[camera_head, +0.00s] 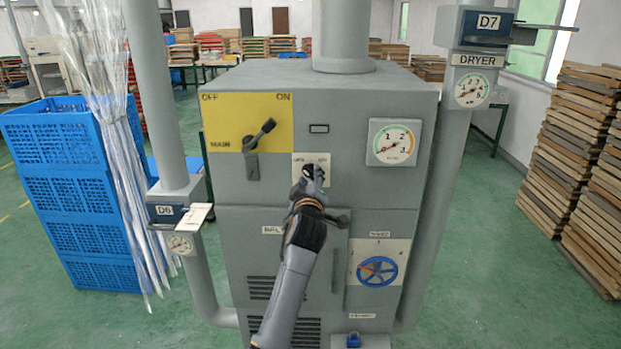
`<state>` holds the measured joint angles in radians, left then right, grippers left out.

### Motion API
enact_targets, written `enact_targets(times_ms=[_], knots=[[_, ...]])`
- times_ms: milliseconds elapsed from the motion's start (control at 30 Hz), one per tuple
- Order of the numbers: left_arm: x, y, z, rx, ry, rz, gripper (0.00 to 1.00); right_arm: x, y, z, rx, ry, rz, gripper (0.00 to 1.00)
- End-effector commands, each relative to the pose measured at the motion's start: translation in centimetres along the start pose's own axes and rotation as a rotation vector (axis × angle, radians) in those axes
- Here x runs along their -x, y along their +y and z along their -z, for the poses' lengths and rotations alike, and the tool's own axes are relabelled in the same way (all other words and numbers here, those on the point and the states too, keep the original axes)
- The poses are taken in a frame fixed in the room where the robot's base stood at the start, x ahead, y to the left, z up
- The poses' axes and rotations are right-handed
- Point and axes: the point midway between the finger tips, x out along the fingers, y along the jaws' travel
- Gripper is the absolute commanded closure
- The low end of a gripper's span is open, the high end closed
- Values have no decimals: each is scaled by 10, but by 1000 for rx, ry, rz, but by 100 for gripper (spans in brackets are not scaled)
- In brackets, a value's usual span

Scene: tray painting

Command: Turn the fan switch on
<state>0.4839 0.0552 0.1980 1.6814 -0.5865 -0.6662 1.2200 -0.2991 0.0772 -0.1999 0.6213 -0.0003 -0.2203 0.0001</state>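A small white switch plate (300,160) sits on the front of the grey machine, with faint lettering along its top. I take it to be the fan switch, but its label is too small to read surely. My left gripper (314,174) reaches up from the bottom to the switch, its fingertips over the knob. The fingers cover most of the knob, so its setting is hidden. I cannot tell whether they grip it or only touch it. My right gripper is not in view.
A yellow MAIN panel (222,108) has its lever (262,132) tilted toward ON. Also on the machine (400,190) are a round gauge (393,143) and a blue valve wheel (377,271). Blue crates (62,185) stand left; stacked wooden trays (570,140) stand right.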

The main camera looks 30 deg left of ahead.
Motion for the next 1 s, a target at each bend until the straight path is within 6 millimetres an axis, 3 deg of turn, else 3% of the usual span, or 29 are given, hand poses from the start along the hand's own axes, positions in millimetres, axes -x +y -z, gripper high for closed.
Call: enact_targets(times_ms=[33, 200, 233, 667, 1000], knots=[[0, 0, 0, 0, 0, 0, 62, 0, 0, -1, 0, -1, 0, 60], [0, 0, 0, 0, 0, 0, 97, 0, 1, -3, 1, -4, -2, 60], [0, 0, 0, 0, 0, 0, 100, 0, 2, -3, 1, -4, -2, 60], [0, 0, 0, -52, 0, -1, 100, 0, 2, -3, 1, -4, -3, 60], [0, 1, 1, -297, 1, -2, 100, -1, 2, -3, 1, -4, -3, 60]])
